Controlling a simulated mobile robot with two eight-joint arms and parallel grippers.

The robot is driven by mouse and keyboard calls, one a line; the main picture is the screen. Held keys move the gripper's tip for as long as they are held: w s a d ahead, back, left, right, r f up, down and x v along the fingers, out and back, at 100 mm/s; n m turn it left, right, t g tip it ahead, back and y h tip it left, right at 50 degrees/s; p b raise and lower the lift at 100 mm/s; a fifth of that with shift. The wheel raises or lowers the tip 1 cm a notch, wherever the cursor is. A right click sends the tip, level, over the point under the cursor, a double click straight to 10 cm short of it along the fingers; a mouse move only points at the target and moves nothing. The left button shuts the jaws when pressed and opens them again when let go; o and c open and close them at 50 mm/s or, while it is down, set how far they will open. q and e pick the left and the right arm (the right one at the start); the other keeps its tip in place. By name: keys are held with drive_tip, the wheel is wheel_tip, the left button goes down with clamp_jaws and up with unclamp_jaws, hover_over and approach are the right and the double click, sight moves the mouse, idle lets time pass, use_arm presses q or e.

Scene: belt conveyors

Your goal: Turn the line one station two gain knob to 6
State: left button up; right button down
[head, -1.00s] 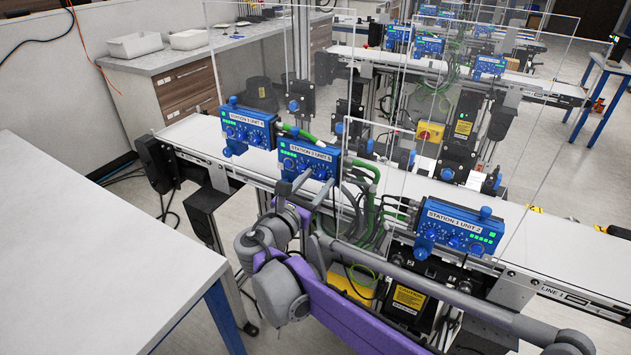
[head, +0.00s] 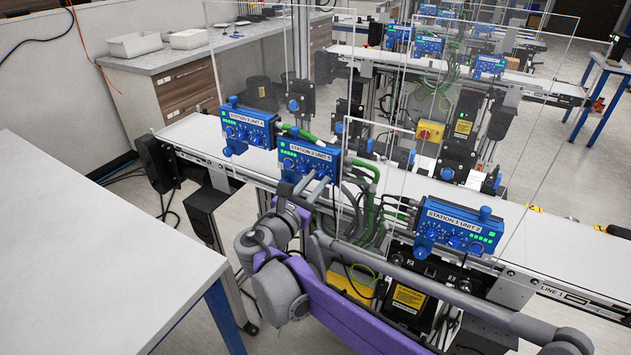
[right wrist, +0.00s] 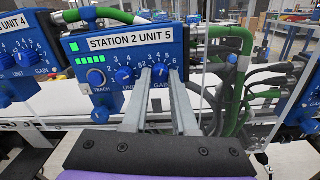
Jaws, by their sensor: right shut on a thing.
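The blue station two box (head: 309,160), labelled "STATION 2 UNIT 5", stands at the near edge of the line one conveyor, left of centre in the head view. In the right wrist view its face (right wrist: 88,60) shows a teach button, a unit knob (right wrist: 125,77) and the blue gain knob (right wrist: 160,72) at the right. My right gripper (right wrist: 160,78) is shut on the gain knob, one grey finger on each side. The knob's white pointer looks roughly upward; its exact number is hard to read. In the head view the right gripper (head: 312,186) partly covers the box's lower face. My left gripper is out of view.
Green hoses (right wrist: 232,45) run close beside the station two box. Clear panels rise above the conveyor (head: 560,248). A white table (head: 90,250) is at the left.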

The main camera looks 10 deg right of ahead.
drive_tip(key=m, duration=0.3)
drive_tip(key=shift+p, duration=0.4)
drive_tip(key=shift+m+p, duration=0.45)
drive_tip(key=shift+m, duration=1.65)
drive_tip(key=shift+a, duration=0.1)
drive_tip(key=c, duration=0.7)
unclamp_jaws()
drive_tip(key=b+v, duration=0.1)
drive_tip(key=v, duration=0.9)
drive_tip(key=shift+s+a, duration=0.3)
drive_tip(key=shift+f, duration=0.15)
